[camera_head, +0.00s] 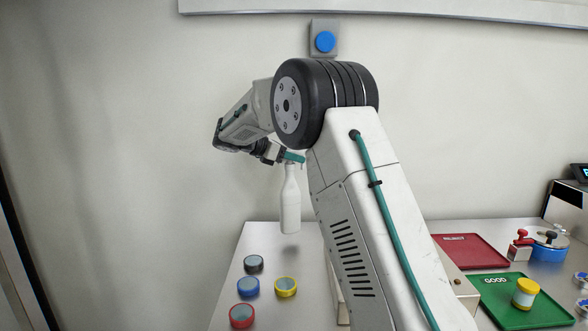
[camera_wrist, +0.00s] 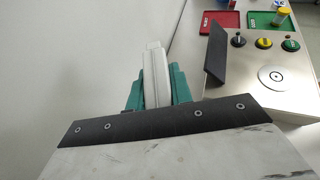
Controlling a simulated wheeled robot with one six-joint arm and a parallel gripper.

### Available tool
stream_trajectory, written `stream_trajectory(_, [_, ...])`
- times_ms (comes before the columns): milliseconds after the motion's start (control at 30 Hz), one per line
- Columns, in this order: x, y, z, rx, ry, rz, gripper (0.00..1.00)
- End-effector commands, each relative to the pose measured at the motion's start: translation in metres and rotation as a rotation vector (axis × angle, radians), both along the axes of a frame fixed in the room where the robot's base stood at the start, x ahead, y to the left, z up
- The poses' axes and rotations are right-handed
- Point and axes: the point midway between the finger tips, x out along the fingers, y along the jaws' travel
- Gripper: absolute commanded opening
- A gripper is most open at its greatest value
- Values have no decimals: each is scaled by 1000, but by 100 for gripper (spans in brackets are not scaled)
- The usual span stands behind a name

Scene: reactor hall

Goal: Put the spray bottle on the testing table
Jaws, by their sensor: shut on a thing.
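The white spray bottle (camera_head: 290,205) hangs upright from my gripper (camera_head: 291,157) in the head view. A gap and a faint shadow show beneath it, above the left part of the light grey table (camera_head: 262,236). In the wrist view the teal fingers of my gripper (camera_wrist: 155,90) are shut on both sides of the white bottle (camera_wrist: 154,65). The fingers hide part of the bottle's head. My arm hides the middle of the table in the head view. No label shows whether this is the testing table.
Black (camera_head: 254,264), blue (camera_head: 248,286), yellow (camera_head: 286,286) and red (camera_head: 242,316) rings lie on the table's left part. A red tray (camera_head: 470,252) and a green "GOOD" tray (camera_head: 500,308) with a yellow-lidded jar (camera_head: 525,293) lie right. A knobbed panel (camera_wrist: 262,55) shows in the wrist view.

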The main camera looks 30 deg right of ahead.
Motion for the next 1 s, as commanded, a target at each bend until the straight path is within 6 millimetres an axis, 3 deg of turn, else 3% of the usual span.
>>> stream_trajectory(133, [2, -1, -7, -1, 0, 0, 0])
stream_trajectory(333, [1, -1, -32, -1, 1, 0, 0])
stream_trajectory(733, [1, -1, -37, -1, -2, 0, 0])
stream_trajectory(767, [1, -1, -38, 0, -1, 0, 27])
stream_trajectory(800, [1, -1, -38, 0, -1, 0, 38])
stream_trajectory(833, [1, -1, -38, 0, -1, 0, 43])
stream_trajectory(1000, [1, -1, -38, 0, -1, 0, 43])
